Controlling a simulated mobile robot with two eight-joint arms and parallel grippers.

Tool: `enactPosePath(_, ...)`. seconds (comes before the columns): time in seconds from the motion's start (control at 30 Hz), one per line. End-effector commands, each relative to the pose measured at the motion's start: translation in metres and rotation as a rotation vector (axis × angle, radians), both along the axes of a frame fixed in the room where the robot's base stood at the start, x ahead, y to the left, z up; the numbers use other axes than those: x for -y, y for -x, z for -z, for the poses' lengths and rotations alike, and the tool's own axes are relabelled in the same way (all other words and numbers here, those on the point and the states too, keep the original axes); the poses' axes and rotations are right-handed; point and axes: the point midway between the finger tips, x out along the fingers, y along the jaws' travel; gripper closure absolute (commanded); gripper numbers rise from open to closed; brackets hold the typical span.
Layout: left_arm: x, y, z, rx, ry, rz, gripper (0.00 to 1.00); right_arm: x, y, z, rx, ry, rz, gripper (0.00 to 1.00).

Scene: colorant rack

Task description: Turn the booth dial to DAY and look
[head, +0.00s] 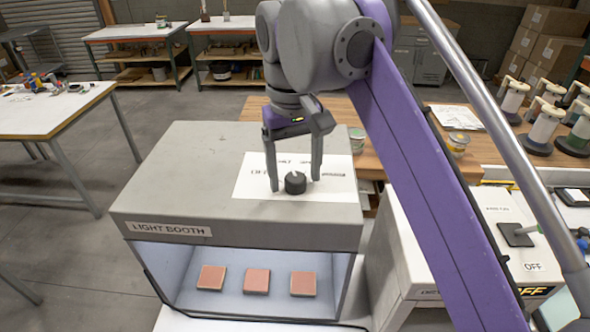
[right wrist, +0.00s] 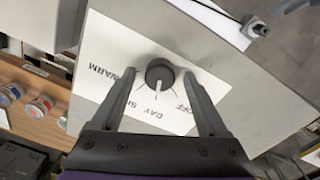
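The light booth (head: 150,205) is a grey box whose front opening looks pale and bluish-white inside. A black round dial (head: 295,183) stands on a white label plate (head: 335,188) on its top. In the right wrist view the dial (right wrist: 160,73) has printed words around it, including WARM, DAY and OFF, upside down. A pale mark shows on the dial's lower side there; I cannot tell exactly which word it meets. My right gripper (head: 295,185) points down, open, with one finger on each side of the dial and visible gaps between. My left gripper is not in view.
Three reddish square tiles (head: 256,280) lie inside the booth. A pale box (head: 400,250) with a lever and OFF labels stands to the right. Cans stand on the wooden bench (head: 380,125) behind. A white-topped table (head: 50,110) is at left, with open floor between.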

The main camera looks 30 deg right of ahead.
Motion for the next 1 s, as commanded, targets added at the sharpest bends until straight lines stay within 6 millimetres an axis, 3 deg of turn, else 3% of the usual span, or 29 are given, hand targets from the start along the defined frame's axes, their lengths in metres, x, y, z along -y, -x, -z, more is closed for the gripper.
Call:
enactPosePath(0.27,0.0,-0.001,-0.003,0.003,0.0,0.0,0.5,0.0,-0.001,-0.008,0.0,0.0,0.0,0.23)
enactPosePath(0.37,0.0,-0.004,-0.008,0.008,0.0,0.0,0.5,-0.001,-0.001,-0.023,0.001,-0.001,0.0,0.23)
enactPosePath(0.63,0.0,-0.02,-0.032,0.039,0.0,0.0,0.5,-0.002,-0.002,-0.088,0.007,0.0,0.0,0.23)
enactPosePath(1.0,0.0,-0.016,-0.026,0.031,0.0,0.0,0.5,-0.003,-0.001,-0.107,-0.001,0.0,0.0,0.23)
